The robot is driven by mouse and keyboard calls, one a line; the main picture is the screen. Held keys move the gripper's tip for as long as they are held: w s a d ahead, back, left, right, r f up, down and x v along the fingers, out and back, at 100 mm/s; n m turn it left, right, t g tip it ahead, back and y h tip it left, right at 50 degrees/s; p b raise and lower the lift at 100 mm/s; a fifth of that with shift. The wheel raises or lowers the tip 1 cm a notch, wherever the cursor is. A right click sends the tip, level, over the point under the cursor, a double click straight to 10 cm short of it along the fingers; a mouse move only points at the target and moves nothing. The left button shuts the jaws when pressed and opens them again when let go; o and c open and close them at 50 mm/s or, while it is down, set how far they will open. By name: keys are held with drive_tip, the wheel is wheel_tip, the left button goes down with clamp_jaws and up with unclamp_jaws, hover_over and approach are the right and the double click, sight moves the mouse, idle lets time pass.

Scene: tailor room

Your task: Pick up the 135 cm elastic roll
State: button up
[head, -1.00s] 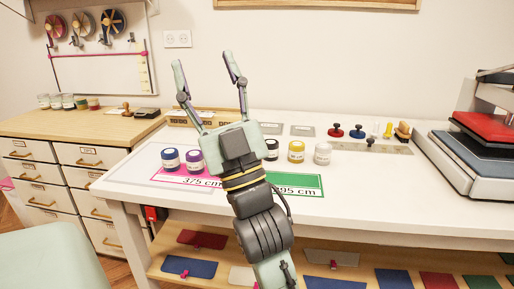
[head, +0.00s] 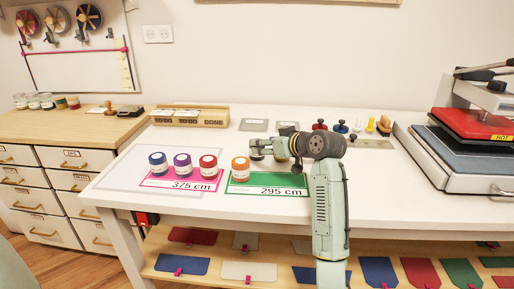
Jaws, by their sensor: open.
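Small rolls with white-rimmed tops stand on the white table (head: 130,190). A blue roll (head: 157,165), a purple roll (head: 182,165) and a red roll (head: 208,166) are by the pink 375 cm card (head: 160,182). An orange roll (head: 240,170) stands at the left of the green 295 cm card (head: 280,182). The rolls' own lengths are too small to read, so I cannot tell which is 135 cm. My gripper (head: 290,158) is open, low behind the green card; its fingertips are largely hidden by my wrist.
A wooden TO DO/DONE box (head: 190,117) is at the back left. Stamps (head: 341,128) stand in a holder at the back. A heat press (head: 460,160) fills the right side. A shelf below (head: 210,268) holds coloured cards. The table's front right is clear.

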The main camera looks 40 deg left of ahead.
drive_tip(key=p+x, duration=0.2)
drive_tip(key=x, duration=0.3)
drive_tip(key=shift+p, duration=0.3)
drive_tip(key=shift+w+a+f, duration=0.1)
drive_tip(key=shift+a+f, duration=0.15)
drive_tip(key=shift+c, duration=0.3)
drive_tip(key=c, duration=0.8)
